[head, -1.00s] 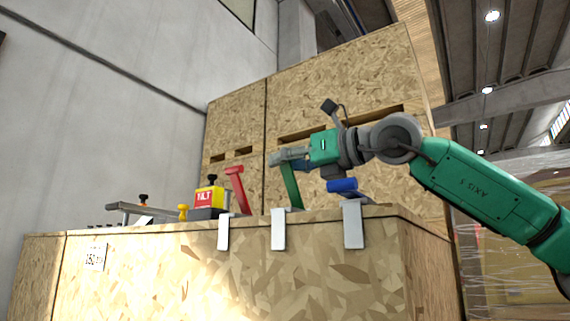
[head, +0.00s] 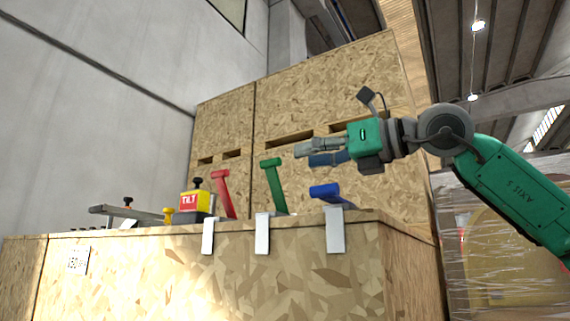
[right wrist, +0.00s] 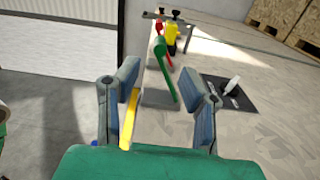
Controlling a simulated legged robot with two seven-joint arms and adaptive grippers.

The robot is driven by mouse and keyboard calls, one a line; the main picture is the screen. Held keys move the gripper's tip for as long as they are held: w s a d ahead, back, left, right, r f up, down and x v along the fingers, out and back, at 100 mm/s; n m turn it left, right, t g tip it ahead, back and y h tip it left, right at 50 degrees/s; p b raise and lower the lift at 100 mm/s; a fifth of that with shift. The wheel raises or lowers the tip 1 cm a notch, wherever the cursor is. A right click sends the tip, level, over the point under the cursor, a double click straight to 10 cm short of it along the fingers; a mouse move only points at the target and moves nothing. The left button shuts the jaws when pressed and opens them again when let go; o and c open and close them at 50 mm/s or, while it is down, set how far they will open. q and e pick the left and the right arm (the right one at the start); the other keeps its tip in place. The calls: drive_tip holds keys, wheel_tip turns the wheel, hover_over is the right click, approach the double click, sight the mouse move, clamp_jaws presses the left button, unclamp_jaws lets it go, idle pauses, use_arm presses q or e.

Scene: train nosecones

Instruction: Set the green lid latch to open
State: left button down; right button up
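The green latch (head: 274,187) stands nearly upright on the edge of the wooden crate, tilted slightly left at its top, between a red and a blue latch. It also shows in the right wrist view (right wrist: 165,72), ahead between the fingers. My right gripper (head: 307,153) is to the right of and slightly above the green latch's top, apart from it. In the right wrist view my right gripper (right wrist: 165,85) has its fingers wide apart and holds nothing. My left gripper is not in view.
The red latch (head: 222,192) stands upright left of the green one. The blue latch (head: 325,192) lies low to its right. A yellow-and-red TILT box (head: 194,201) and a grey bar (head: 125,212) sit farther left. Large wooden crates (head: 320,90) stand behind.

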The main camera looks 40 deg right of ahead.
drive_tip(key=shift+v, duration=1.25)
drive_tip(key=shift+s, duration=0.5)
drive_tip(key=shift+d+f, duration=0.1)
drive_tip(key=shift+d, duration=0.05)
